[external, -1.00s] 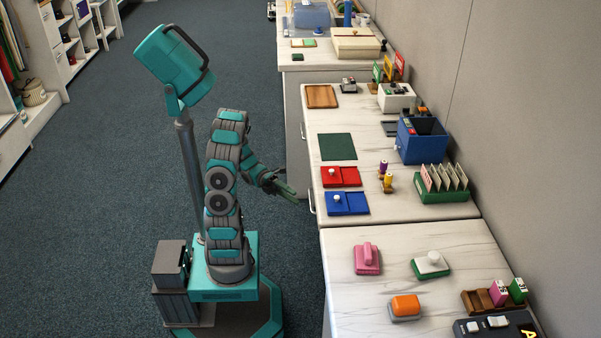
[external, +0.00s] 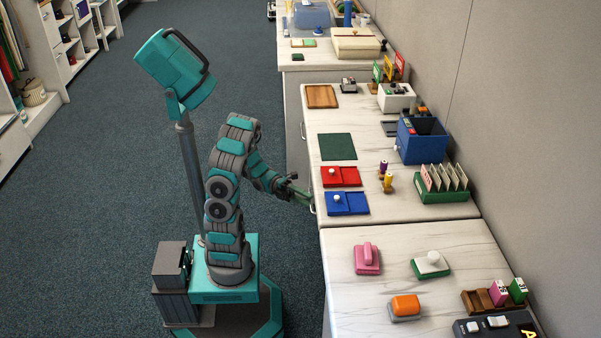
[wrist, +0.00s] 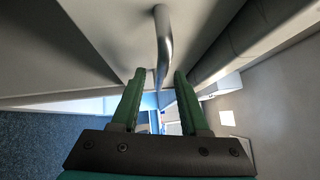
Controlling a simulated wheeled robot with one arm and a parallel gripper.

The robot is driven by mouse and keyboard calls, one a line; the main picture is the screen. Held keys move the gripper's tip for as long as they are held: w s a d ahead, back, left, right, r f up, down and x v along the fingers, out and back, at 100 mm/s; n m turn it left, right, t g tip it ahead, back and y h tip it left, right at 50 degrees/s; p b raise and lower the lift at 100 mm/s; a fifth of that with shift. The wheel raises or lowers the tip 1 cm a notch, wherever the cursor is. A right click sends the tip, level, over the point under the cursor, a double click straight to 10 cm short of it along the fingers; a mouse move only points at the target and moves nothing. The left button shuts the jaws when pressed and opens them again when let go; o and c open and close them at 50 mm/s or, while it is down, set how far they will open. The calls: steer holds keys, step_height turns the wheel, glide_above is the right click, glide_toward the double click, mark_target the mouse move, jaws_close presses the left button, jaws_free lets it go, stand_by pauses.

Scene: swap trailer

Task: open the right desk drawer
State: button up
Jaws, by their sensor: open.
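The right desk drawer shows its pale front (wrist: 115,25) in the wrist view, with a curved metal bar handle (wrist: 163,45) on it. In the external view the handle (external: 312,205) shows as a small loop at the desk's left side, near its front corner. My gripper (wrist: 157,85) is open, its two green fingers apart. In the wrist view the handle's bar runs down between the fingertips; I cannot tell whether either finger touches it. In the external view my gripper (external: 300,195) is right beside the drawer front.
The desk top (external: 385,150) carries a red tray (external: 341,177), a blue tray (external: 355,203) and a blue box (external: 421,145). A second white desk (external: 390,250) stands nearer the camera. Carpet floor (external: 90,200) to the left is clear.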

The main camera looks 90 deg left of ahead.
jaws_close()
stand_by(0.3)
stand_by(1.1)
